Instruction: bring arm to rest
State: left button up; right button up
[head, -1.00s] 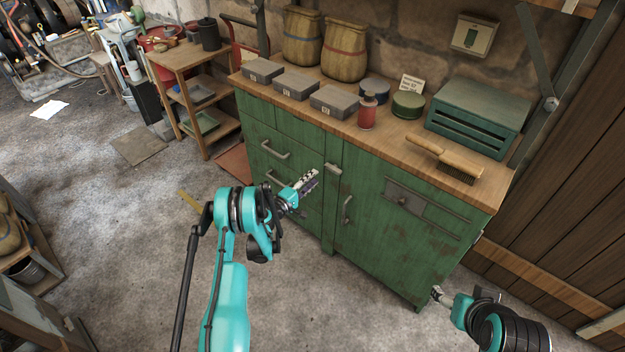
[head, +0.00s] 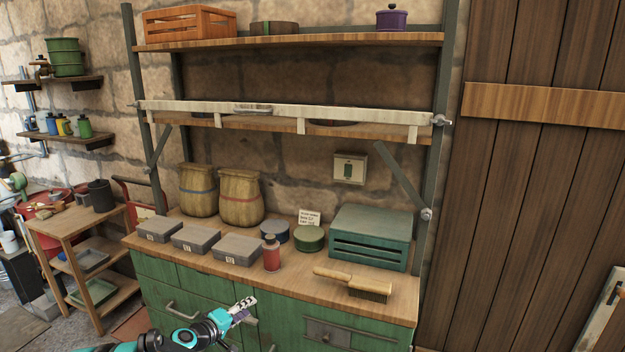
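My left gripper (head: 242,308) shows at the bottom of the head view, in front of the green cabinet (head: 285,322). Its teal wrist lies below and to the left of its fingers. The fingers look close together and nothing shows between them, but they are too small to tell whether they are open or shut. The gripper is below the worktop (head: 205,262) and appears apart from the things on it. My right gripper is out of the picture.
On the worktop stand several grey boxes (head: 195,238), two woven baskets (head: 240,203), a red bottle (head: 271,254), a brush (head: 352,282) and a green slatted box (head: 370,237). Shelves (head: 300,41) hang above. A small wooden stand (head: 75,232) is at the left, a plank door (head: 535,200) at the right.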

pick_arm(q)
jog(key=s+d+r+m+g+y, duration=0.1)
jog(key=s+d+r+m+g, duration=0.15)
jog(key=s+r, duration=0.45)
jog(key=s+d+r+m+g+y, duration=0.1)
jog(key=s+d+r+m, duration=0.2)
jog(key=s, duration=0.8)
jog(key=s+a+f+m+g+y, duration=0.1)
jog(key=s+y, duration=0.1)
jog(key=s, duration=0.8)
jog(key=s+a+f+m+g+y, duration=0.1)
jog(key=s+f+m+y, duration=0.1)
jog(key=s, duration=0.9)
jog(key=shift+a, duration=0.25)
